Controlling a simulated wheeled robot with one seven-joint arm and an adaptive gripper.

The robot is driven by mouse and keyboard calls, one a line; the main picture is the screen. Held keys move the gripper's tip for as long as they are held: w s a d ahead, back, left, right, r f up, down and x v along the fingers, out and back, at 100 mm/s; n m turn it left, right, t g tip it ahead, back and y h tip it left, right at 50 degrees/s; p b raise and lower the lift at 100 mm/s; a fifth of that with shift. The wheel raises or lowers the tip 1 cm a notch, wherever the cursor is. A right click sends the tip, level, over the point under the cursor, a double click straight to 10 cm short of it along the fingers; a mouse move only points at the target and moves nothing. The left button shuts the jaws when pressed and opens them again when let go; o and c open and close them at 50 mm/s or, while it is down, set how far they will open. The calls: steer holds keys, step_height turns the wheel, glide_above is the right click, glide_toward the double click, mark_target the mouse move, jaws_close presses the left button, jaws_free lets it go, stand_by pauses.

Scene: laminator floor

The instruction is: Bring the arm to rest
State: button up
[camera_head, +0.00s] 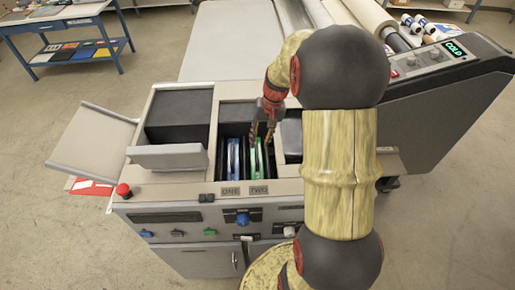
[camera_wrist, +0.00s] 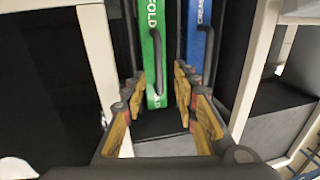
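My arm reaches over the machine, and my gripper (camera_head: 262,138) points down above the slots marked ONE and TWO. In the wrist view, my gripper (camera_wrist: 160,80) is open, with a finger on each side of a green cartridge (camera_wrist: 153,20) with a dark handle. The visible letters on it read "OLD". The fingers do not appear closed on the handle; contact is unclear. The green cartridge (camera_head: 254,163) stands in slot TWO. A blue cartridge (camera_head: 233,160) stands in slot ONE; it also shows in the wrist view (camera_wrist: 199,25).
The machine has a side shelf (camera_head: 97,140) at left, a red button (camera_head: 123,189) and a front panel with knobs. A display (camera_head: 455,48) reads COLD. Rollers lie behind. A blue table (camera_head: 75,30) stands far left. Open floor lies at left.

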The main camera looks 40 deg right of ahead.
steer(key=shift+s+d+r, duration=0.1)
steer(key=shift+d+r, duration=0.05)
steer(key=shift+r, duration=0.65)
steer(key=shift+s+d+r, duration=0.1)
steer(key=shift+r, duration=0.7)
steer(key=s+a+n+b, duration=0.1)
steer(key=s+a+b, duration=0.1)
steer(key=s+a, duration=0.1)
steer(key=s+a+n+h+b, duration=0.1)
steer(key=s+a+b, duration=0.2)
steer(key=a, duration=0.3)
steer(key=s+a+n+h+b, duration=0.1)
steer(key=s+a+b, duration=0.1)
steer(key=s+a, duration=0.2)
steer(key=shift+s+a+t+b, duration=0.3)
steer(key=shift+s+a+b, duration=0.05)
steer(key=shift+s, duration=0.25)
steer(key=s+a+f+n+t+b, duration=0.1)
steer(key=s+a+n+t+b, duration=0.2)
steer(key=a+b, duration=0.6)
steer(key=shift+s+a+f+n+t, duration=0.15)
steer(key=shift+s+a+n+t, duration=0.15)
steer(key=shift+s+a+n, duration=0.6)
steer(key=shift+s, duration=0.2)
